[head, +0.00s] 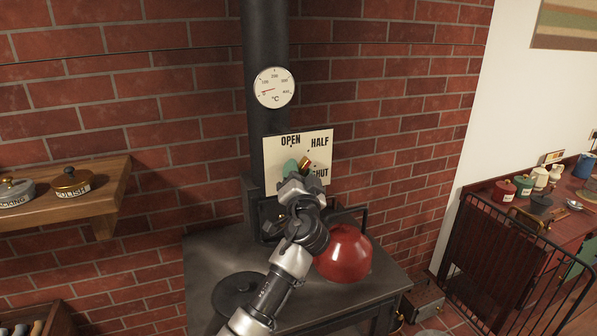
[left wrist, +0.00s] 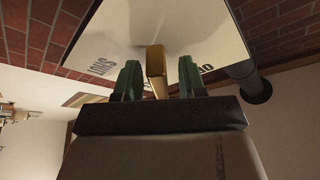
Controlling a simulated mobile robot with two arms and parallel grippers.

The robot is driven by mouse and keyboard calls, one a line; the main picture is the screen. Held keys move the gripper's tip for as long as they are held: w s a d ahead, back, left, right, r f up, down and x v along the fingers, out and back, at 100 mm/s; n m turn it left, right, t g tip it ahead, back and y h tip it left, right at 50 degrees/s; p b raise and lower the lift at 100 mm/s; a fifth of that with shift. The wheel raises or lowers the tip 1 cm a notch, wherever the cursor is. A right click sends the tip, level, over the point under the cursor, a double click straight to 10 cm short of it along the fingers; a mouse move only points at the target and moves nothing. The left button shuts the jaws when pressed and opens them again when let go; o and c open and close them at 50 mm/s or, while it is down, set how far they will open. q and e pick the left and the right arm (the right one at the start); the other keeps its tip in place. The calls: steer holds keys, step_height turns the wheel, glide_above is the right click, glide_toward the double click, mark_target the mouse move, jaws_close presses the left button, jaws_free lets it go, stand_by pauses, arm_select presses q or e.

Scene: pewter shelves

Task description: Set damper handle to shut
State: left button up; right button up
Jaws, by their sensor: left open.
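The cream damper plate (head: 279,152) is on the black stovepipe, with OPEN at upper left, HALF at upper right and SHUT at lower right, partly covered by my gripper. The brass damper handle (head: 306,162) shows just past my fingers, its tip up and right towards HALF; its base is hidden. My left gripper (head: 297,168) is at the plate with green fingers. In the left wrist view the brass handle (left wrist: 155,62) stands between the open fingers, with gaps visible on both sides. The plate (left wrist: 190,25) fills the background there. My right gripper is not in view.
A red kettle (head: 344,256) stands on the stove top (head: 205,250), close to my left arm. A dark round lid or pan (head: 238,296) is left of the arm. A dial thermometer (head: 274,87) sits above the plate. A wooden shelf (head: 105,195) juts out at left.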

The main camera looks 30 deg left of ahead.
arm_select(q)
steer(key=shift+c, duration=0.4)
jaws_close()
steer(key=m+h, duration=0.1)
steer(key=m, duration=0.2)
steer(key=m+h, duration=0.1)
steer(key=m, duration=0.2)
steer(key=shift+d+f+m+g+h+p, duration=0.1)
steer(key=shift+f+m+g+h+p, duration=0.05)
steer(key=shift+m+g+h+p, duration=0.2)
steer(key=m, duration=0.2)
steer(key=m+g+h, duration=0.1)
steer(key=m, duration=0.1)
steer(key=shift+w+f+m+h, duration=0.1)
steer(key=shift+f+m+h, duration=0.15)
steer(key=shift+m, duration=0.1)
steer(key=shift+o, duration=0.4)
jaws_free()
